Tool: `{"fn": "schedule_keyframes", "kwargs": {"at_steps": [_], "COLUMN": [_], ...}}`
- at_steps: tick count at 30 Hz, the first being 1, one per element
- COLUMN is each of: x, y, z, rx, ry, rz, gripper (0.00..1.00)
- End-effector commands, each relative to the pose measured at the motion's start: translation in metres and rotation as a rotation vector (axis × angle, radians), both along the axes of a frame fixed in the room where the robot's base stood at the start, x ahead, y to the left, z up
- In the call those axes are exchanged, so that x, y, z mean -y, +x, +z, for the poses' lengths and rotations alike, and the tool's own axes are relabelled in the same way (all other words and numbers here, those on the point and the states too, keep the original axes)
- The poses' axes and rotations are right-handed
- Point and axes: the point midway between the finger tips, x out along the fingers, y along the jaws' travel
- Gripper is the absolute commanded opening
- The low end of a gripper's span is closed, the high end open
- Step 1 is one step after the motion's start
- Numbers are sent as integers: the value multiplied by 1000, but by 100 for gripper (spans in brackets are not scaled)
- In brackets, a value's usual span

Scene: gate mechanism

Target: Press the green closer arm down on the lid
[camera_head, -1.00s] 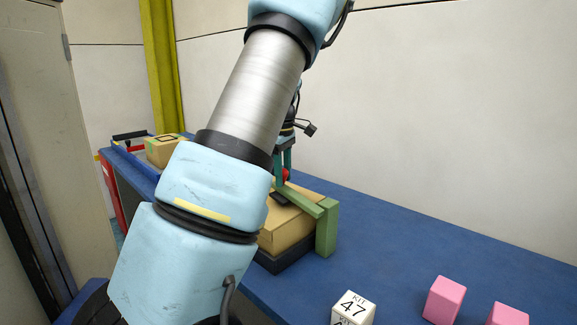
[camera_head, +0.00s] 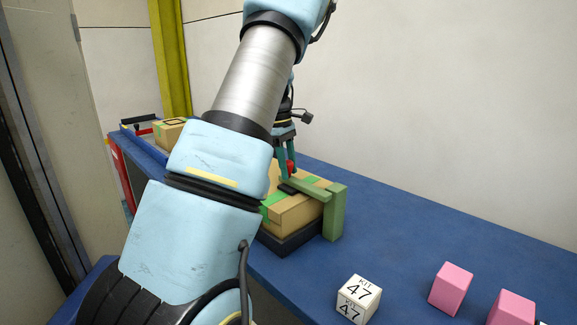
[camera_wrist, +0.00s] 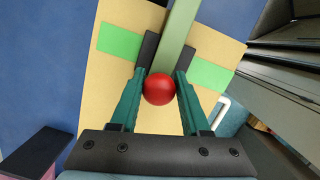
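The green closer arm (camera_head: 312,190) reaches from a green post (camera_head: 334,214) over the lid of a cardboard box (camera_head: 290,212). It slopes slightly, and a dark pad (camera_head: 288,188) sits under its free end, low over the lid. I cannot tell whether the pad touches. A red ball (camera_head: 290,167) is at the free end and also shows in the wrist view (camera_wrist: 159,89). My gripper (camera_wrist: 161,72) has one finger on each side of the ball, seemingly touching it. In the head view my gripper (camera_head: 287,160) is above the lid, partly hidden by my arm.
The box stands on a dark base (camera_head: 285,244) on a blue table (camera_head: 400,235). A white block marked 47 (camera_head: 358,299) and pink blocks (camera_head: 450,288) lie in front. Another box (camera_head: 170,131) is at the far left. The table right of the post is clear.

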Motion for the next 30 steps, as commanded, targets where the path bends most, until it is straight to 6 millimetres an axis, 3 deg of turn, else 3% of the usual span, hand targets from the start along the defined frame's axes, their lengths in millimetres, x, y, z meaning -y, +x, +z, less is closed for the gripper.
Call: {"fn": "schedule_keyframes", "kwargs": {"at_steps": [1, 7, 17, 30], "x": [0, 0, -1, -14], "y": [-1, 0, 1, 10], "z": [-2, 0, 6, 81], "rx": [-3, -1, 3, 5], "ry": [1, -1, -2, -2], "rz": [-1, 0, 0, 0], "gripper": [52, 74, 74, 74]}}
